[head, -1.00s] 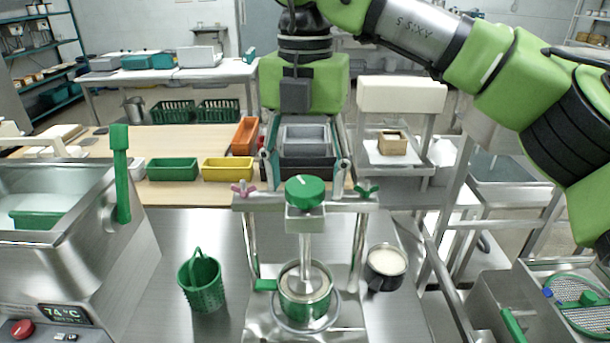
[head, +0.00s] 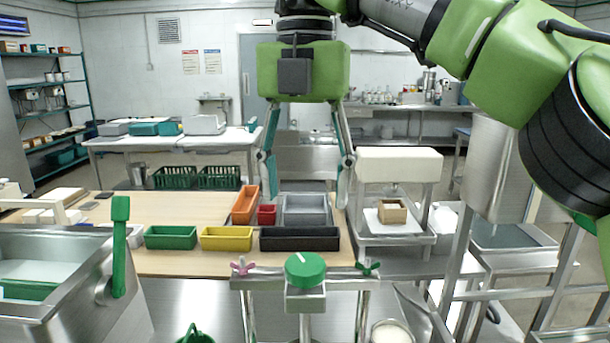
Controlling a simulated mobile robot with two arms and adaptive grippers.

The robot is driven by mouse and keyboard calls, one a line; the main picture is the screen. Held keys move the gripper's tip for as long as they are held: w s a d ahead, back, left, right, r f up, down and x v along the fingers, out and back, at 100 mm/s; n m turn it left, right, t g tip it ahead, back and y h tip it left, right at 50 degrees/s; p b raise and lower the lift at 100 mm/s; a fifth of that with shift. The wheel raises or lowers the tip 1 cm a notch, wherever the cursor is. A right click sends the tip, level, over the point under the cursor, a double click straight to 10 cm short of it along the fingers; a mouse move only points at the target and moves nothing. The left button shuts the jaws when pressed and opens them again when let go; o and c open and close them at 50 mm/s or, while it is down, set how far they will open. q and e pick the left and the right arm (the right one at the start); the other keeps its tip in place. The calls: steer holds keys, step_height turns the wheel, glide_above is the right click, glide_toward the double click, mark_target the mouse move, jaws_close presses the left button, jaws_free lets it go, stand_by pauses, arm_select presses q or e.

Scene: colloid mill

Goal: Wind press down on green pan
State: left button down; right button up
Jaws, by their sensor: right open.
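The screw press has a green round knob (head: 305,269) on top of its metal crossbar (head: 342,277). A pink wing nut (head: 242,266) and a green wing nut (head: 368,267) sit at the crossbar's ends. The screw shaft (head: 305,328) runs down out of the picture. The press plate and green pan are below the frame's edge and hidden now. My right gripper (head: 306,192) points down, fingers wide apart and empty. It appears above the knob in the picture, clear of it. My left gripper is not in view.
Orange (head: 246,204), yellow (head: 226,238), green (head: 171,237) and black (head: 300,239) bins sit on the wooden table behind the press. A steel vat with a green lever (head: 119,245) stands left. A white-topped device (head: 398,165) stands right.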

steer(key=shift+r, duration=0.45)
